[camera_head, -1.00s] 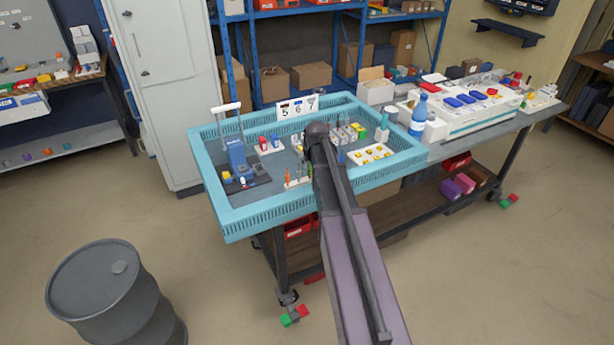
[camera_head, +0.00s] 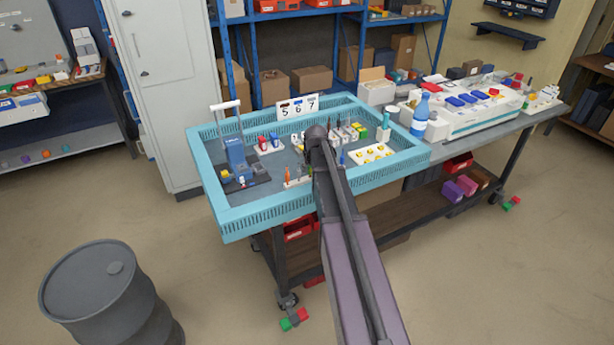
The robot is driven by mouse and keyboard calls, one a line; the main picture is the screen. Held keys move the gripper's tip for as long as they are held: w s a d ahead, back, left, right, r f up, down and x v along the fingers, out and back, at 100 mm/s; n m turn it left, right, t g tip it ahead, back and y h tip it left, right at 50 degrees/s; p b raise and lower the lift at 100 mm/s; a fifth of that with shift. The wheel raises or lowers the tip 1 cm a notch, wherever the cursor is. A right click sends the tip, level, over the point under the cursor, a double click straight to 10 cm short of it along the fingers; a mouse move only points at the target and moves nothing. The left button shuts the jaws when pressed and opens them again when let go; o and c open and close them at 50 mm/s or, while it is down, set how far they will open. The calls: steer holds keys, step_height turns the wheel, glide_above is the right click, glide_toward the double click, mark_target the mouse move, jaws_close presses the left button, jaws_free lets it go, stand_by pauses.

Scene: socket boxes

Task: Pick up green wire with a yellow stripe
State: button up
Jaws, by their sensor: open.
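I cannot make out a green wire with a yellow stripe for certain. A small rack with thin orange and green upright items (camera_head: 297,178) stands near the front wall of the light-blue tray (camera_head: 272,215), just left of my arm. My arm reaches from the bottom of the view over the tray, and its dark far joint covers the tray's middle. My gripper does not show; it is hidden behind the arm. What lies directly behind the arm is hidden too.
A blue device with a white handle (camera_head: 236,155) stands in the tray's left part. A white board with yellow pieces (camera_head: 371,154) lies at the right. A card reading 5 6 7 (camera_head: 298,106) stands at the back. A blue bottle (camera_head: 420,117) stands right of the tray. A grey barrel (camera_head: 105,300) is at lower left.

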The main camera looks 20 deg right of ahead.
steer(key=shift+b+x, duration=0.45)
steer(key=shift+x, duration=0.35)
steer(key=c, duration=0.6)
